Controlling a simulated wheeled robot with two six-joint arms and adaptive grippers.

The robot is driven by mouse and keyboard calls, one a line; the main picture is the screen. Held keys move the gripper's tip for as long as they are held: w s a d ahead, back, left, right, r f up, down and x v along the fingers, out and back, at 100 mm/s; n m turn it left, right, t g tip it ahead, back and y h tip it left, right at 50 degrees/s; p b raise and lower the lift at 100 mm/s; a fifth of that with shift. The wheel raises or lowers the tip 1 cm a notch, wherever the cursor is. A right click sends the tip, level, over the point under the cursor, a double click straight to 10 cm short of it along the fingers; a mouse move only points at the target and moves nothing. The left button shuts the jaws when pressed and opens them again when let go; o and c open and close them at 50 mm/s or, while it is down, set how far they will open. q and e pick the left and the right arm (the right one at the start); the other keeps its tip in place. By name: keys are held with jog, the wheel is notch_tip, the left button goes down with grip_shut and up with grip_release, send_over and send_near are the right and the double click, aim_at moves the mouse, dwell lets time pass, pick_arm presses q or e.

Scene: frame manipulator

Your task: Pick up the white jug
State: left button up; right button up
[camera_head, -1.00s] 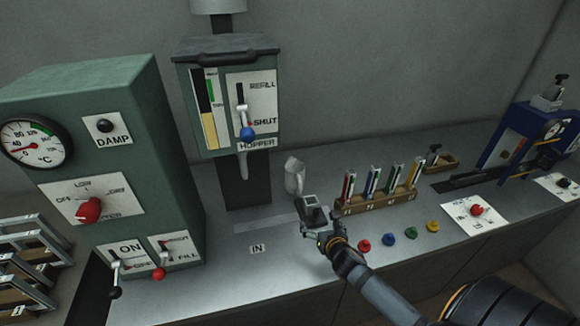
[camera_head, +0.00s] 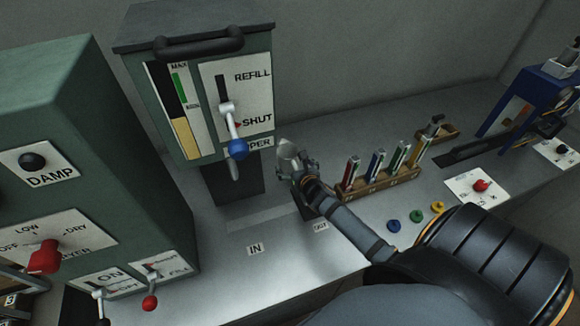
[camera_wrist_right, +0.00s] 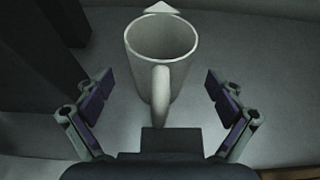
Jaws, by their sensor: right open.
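The white jug (camera_head: 288,153) stands upright on the grey bench, right of the hopper, and is partly hidden by my right gripper (camera_head: 295,174) in the head view. In the right wrist view the jug (camera_wrist_right: 161,60) is ahead, its open mouth up and its handle toward me. My right gripper (camera_wrist_right: 157,97) is open, with one finger on each side of the handle line and clear space between the fingers and the jug. My left gripper is not in view.
The green hopper (camera_head: 170,50) with its blue-knobbed lever (camera_head: 237,148) stands left of the jug. A wooden rack (camera_head: 375,188) of coloured tubes is to the right. A green dryer box (camera_head: 70,130) fills the left. Bare bench lies around the IN label (camera_head: 254,249).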

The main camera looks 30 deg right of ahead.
aim_at(285, 155)
jog(key=shift+w+d, duration=0.1)
jog(key=shift+w, duration=0.15)
jog(key=p+x, duration=0.1)
jog(key=x, duration=0.2)
jog(key=shift+w+f, duration=0.15)
jog(key=shift+w, duration=0.1)
jog(key=shift+w+d+f, duration=0.1)
jog(key=shift+w+f, duration=0.15)
jog(key=shift+w, duration=0.1)
jog(key=shift+s+r, duration=0.15)
jog(key=shift+s, duration=0.05)
jog(key=c, duration=1.3)
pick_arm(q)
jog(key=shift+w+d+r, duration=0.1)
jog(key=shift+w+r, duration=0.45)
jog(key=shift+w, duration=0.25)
